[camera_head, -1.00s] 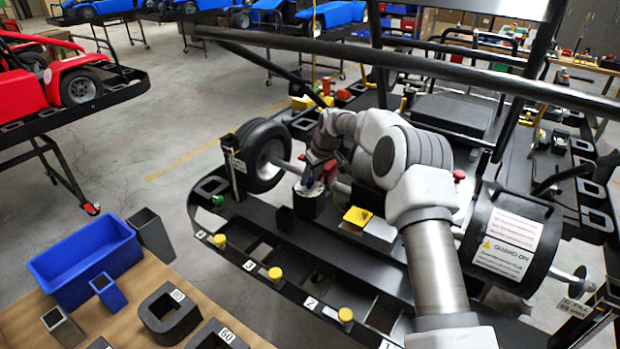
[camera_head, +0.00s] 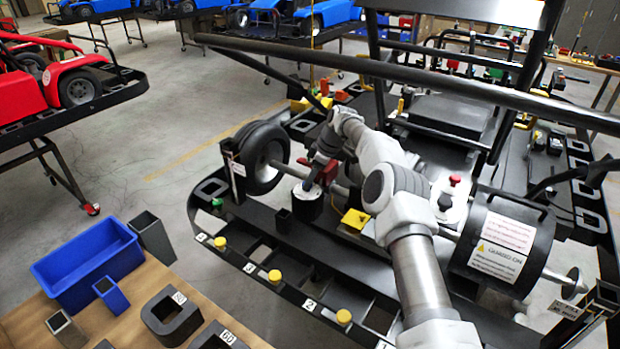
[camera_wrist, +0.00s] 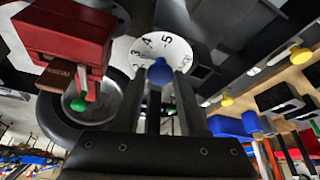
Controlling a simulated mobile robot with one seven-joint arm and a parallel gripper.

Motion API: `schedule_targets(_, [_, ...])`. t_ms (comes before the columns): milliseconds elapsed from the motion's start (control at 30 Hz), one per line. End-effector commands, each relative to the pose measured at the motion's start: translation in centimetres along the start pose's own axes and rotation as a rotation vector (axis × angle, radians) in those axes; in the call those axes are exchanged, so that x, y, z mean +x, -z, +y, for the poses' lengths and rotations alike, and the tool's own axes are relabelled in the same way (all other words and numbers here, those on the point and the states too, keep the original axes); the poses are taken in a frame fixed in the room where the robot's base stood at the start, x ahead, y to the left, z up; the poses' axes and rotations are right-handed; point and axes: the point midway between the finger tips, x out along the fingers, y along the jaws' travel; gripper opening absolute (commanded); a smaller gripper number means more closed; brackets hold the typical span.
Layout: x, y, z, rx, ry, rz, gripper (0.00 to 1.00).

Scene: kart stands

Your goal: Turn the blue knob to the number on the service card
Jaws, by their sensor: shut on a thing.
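The blue knob (camera_wrist: 160,72) sits at the centre of a white numbered dial (camera_wrist: 148,50) in the wrist view, where the numbers 3, 4 and 5 can be read. My gripper (camera_wrist: 161,85) is shut on the knob, one finger on each side of it. In the head view the dial (camera_head: 307,191) tops a black post on the kart stand, and my gripper (camera_head: 318,178) reaches down to it from behind, hiding the knob. I cannot tell which number the knob points to.
A red block (camera_wrist: 65,35) and a wheel (camera_wrist: 85,105) are close to my gripper. A yellow block (camera_head: 356,221) is right of the dial. Black frame bars cross above my arm. A blue bin (camera_head: 88,262) stands on the wooden table at lower left.

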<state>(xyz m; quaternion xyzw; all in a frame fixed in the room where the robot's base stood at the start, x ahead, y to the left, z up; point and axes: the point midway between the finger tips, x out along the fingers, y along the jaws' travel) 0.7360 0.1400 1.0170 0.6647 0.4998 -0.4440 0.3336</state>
Motion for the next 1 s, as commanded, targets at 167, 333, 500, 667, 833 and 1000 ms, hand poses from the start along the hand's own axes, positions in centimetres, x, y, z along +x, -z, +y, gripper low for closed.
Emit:
schedule_targets(167, [0.00,-0.01,0.02,-0.011,0.003,-0.001,0.00])
schedule_targets(333, [0.01,-0.02,0.02,-0.012,0.004,-0.002,0.00])
schedule_targets(500, [0.01,-0.02,0.02,-0.011,0.004,-0.002,0.45])
schedule_targets(667, [0.01,-0.02,0.01,-0.011,0.004,-0.001,0.72])
schedule_targets(833, [0.01,-0.01,0.01,-0.010,0.004,-0.001,0.72])
schedule_targets(1000, [-0.35,-0.01,0.05,-0.010,0.003,-0.001,0.72])
